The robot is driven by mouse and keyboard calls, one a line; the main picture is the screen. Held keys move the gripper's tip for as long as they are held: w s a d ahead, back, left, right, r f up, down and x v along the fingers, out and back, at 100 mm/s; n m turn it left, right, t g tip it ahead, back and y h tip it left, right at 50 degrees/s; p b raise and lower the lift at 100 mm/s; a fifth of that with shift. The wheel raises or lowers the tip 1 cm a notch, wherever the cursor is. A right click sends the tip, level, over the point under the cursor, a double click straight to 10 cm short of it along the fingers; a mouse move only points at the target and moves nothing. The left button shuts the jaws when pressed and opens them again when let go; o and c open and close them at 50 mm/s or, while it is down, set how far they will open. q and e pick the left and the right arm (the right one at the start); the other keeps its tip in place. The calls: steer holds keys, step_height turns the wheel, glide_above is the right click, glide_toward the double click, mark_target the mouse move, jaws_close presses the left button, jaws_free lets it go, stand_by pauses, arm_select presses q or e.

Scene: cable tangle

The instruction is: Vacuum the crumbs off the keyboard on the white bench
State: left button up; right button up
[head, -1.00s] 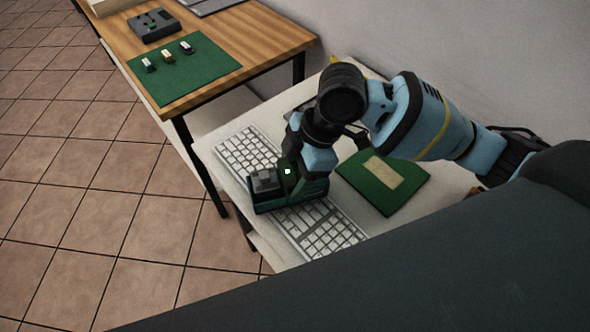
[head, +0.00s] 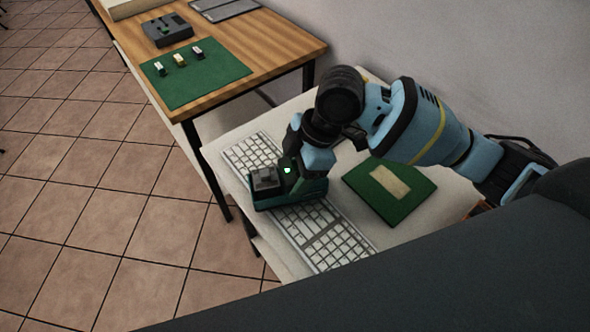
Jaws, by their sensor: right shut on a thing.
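The white keyboard (head: 330,243) lies on the white bench (head: 232,135), its long side running from far left to near right. A dark green hand-held device with a grey block on top and a small green light, apparently the vacuum (head: 262,199), covers the middle of the keyboard. My right gripper (head: 318,160) is shut on the vacuum from above; its fingertips are mostly hidden. I cannot tell whether the vacuum touches the keys. I cannot make out any crumbs on the visible keys. My left gripper is not in view.
A green book or pad with a pale label (head: 415,203) lies right of the keyboard on the bench. A wooden table (head: 285,40) beyond holds a green mat (head: 215,82) with three small items, and a dark grey box (head: 166,31). A wall runs along the right.

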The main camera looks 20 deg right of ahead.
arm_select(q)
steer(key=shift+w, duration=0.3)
arm_select(e)
steer(key=shift+w+a, duration=0.15)
steer(key=shift+w, duration=0.2)
steer(key=shift+w+a, duration=0.2)
steer(key=shift+w, duration=0.4)
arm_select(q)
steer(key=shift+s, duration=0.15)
arm_select(e)
steer(key=shift+w, duration=0.1)
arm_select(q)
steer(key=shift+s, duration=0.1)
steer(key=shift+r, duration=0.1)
